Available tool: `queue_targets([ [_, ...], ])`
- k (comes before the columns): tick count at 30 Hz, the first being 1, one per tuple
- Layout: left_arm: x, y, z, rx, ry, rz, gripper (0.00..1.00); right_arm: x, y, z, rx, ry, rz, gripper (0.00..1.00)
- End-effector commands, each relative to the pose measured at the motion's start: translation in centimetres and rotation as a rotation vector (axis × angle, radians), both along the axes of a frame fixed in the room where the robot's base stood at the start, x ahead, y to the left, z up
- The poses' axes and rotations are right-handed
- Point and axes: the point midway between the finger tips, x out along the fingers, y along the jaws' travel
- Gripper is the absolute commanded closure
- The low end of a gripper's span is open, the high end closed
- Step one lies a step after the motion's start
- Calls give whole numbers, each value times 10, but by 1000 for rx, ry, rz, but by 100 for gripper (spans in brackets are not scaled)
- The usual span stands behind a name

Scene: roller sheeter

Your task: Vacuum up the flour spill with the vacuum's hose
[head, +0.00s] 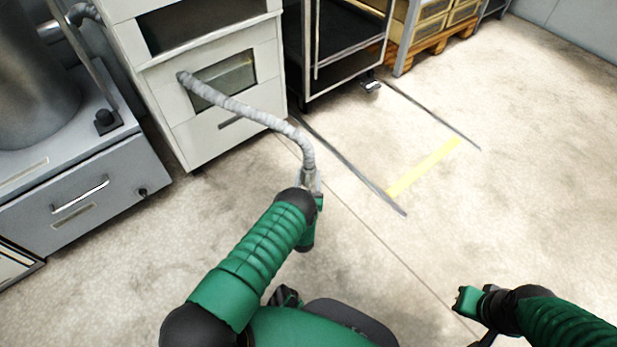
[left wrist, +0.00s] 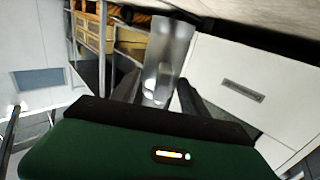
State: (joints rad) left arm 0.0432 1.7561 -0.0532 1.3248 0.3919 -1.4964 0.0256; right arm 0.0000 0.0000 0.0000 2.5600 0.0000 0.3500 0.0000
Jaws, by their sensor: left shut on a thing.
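The grey ribbed hose (head: 250,113) comes out of the front of a white cabinet machine (head: 205,140) and arcs right and down to my left gripper (head: 311,182). My left gripper is shut on the hose's end, above the open floor. In the left wrist view a pale, translucent nozzle (left wrist: 168,60) stands between the dark fingers. My right gripper (head: 462,301) is low at the right, away from the hose; its fingers are too small and turned away to read. I cannot pick out a flour spill on the mottled pale floor.
A dark wheeled rack (head: 345,70) stands right of the machine. A pallet (head: 435,45) with boxes is behind it. A grey unit with a drawer (head: 85,195) stands at left. Dark floor lines and a yellow strip (head: 424,167) mark the clear floor (head: 480,220).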

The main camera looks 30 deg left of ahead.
Motion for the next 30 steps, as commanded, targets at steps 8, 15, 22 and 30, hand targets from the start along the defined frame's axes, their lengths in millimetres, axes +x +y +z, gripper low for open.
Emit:
queue_targets([
  [8, 1, 0, 21, 1, -4, 0, 100, 0, 0, 18, 0, 0, 0, 100],
  [15, 1, 0, 32, 2, -4, 0, 100, 0, 0, 28, 0, 0, 0, 100],
  [22, 1, 0, 35, 2, -4, 0, 100, 0, 0, 31, 0, 0, 0, 100],
  [30, 1, 0, 35, 2, -4, 0, 100, 0, 0, 31, 0, 0, 0, 100],
])
